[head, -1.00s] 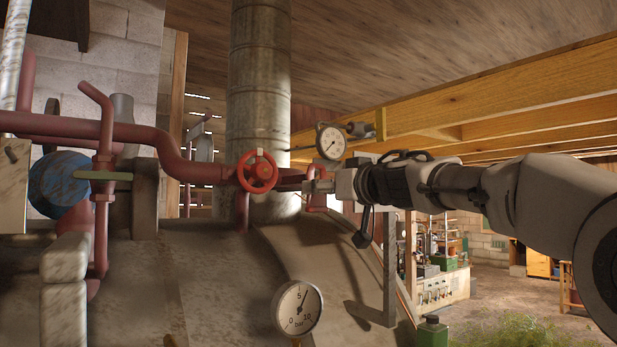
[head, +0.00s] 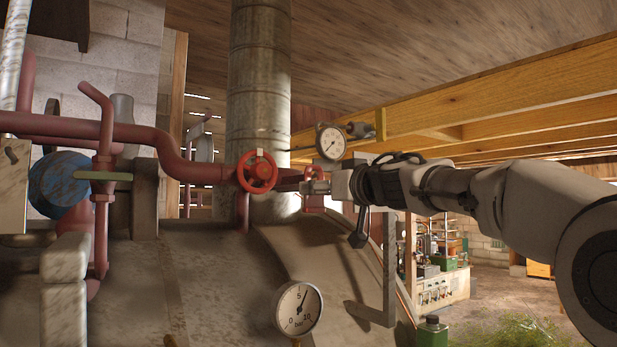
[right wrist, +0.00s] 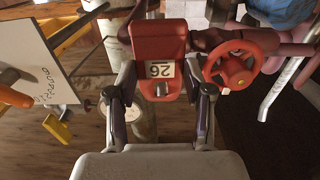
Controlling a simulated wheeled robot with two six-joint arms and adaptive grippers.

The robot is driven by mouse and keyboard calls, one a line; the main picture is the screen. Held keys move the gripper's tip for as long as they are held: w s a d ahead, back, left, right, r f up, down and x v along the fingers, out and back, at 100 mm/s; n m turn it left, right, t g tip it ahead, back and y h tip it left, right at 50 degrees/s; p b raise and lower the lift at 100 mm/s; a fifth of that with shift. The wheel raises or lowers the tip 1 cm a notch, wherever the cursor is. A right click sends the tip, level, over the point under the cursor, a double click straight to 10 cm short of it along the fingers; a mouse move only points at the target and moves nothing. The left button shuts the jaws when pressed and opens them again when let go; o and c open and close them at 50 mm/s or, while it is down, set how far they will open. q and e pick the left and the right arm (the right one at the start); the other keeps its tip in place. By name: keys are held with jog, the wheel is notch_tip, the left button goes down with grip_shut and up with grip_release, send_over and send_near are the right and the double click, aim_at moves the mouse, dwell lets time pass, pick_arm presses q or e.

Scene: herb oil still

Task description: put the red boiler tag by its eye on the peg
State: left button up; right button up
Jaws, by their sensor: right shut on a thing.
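The red boiler tag (right wrist: 158,38) shows in the right wrist view, with a pale label reading 26 upside down. My right gripper (right wrist: 159,82) is shut on it, one finger on each side. A short metal stub (right wrist: 161,90) shows at the tag's near end; I cannot tell whether it is the peg or whether it passes through the eye. In the head view my right gripper (head: 318,187) is just right of the red handwheel, with a small red part (head: 314,202) below its fingers that may be the tag.
The red handwheel (head: 258,172) and red pipes (head: 140,133) are close on the left. A dial gauge (head: 330,142) is just above my right gripper, and a second gauge (head: 298,309) stands lower. The metal flue (head: 259,90) rises behind. Wooden beams (head: 500,95) run above the arm.

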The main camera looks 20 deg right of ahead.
jog(key=shift+w+a+f, duration=0.15)
jog(key=shift+w, duration=0.25)
jog(key=shift+w+a+f, duration=0.15)
jog(key=shift+w, duration=0.25)
dwell(1.5)
jog(key=shift+f, duration=0.15)
dwell(0.5)
jog(key=o, duration=1.1)
jog(key=shift+s, duration=0.1)
